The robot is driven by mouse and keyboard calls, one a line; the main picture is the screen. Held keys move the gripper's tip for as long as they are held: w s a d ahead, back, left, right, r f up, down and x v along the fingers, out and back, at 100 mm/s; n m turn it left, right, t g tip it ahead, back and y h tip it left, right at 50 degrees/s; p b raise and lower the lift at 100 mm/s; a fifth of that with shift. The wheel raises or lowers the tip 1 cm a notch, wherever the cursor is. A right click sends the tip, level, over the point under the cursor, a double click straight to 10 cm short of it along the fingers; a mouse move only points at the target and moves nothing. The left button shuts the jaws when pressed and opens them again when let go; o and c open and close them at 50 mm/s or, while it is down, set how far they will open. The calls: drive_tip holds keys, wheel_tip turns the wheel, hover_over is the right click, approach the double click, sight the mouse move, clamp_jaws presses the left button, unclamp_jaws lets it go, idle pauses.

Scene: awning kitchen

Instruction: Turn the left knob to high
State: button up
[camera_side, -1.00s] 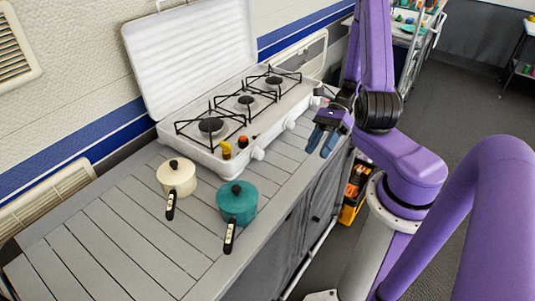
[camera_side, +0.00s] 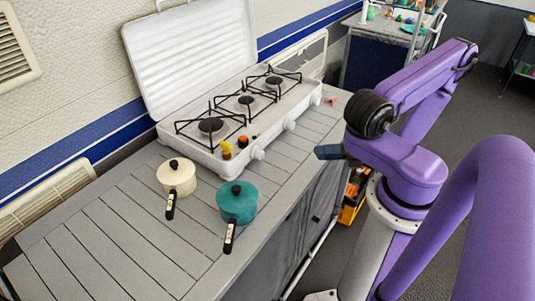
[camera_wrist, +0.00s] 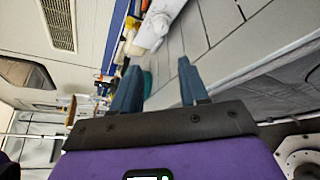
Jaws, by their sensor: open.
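The white stove (camera_side: 210,155) stands on the grey counter with its lid up. The left knob (camera_side: 258,154) is a white knob on its front, nearest the pots; its setting is too small to read. Two more white knobs, the middle one (camera_side: 290,124) and the far one (camera_side: 316,98), sit farther along. My gripper (camera_side: 328,152) is just off the counter's front edge, to the right of the left knob and apart from it. In the wrist view my gripper (camera_wrist: 158,70) has its fingers spread with nothing held. Part of the white stove (camera_wrist: 150,35) shows beyond the fingers.
A cream pot (camera_side: 176,177) and a teal pot (camera_side: 237,203) stand on the counter (camera_side: 115,225) left of the stove, handles toward the front. Yellow and red-black shakers (camera_side: 226,150) are at the stove's front near the left knob. The counter front between stove and gripper is clear.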

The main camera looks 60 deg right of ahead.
sight(264, 154)
drive_tip(key=shift+w+m+t+h, duration=0.1)
drive_tip(key=shift+m+t+h, duration=0.2)
drive_tip(key=shift+m, duration=0.1)
drive_tip(key=x, duration=1.7)
drive_tip(key=shift+f, duration=0.1)
drive_tip(key=c, duration=0.8)
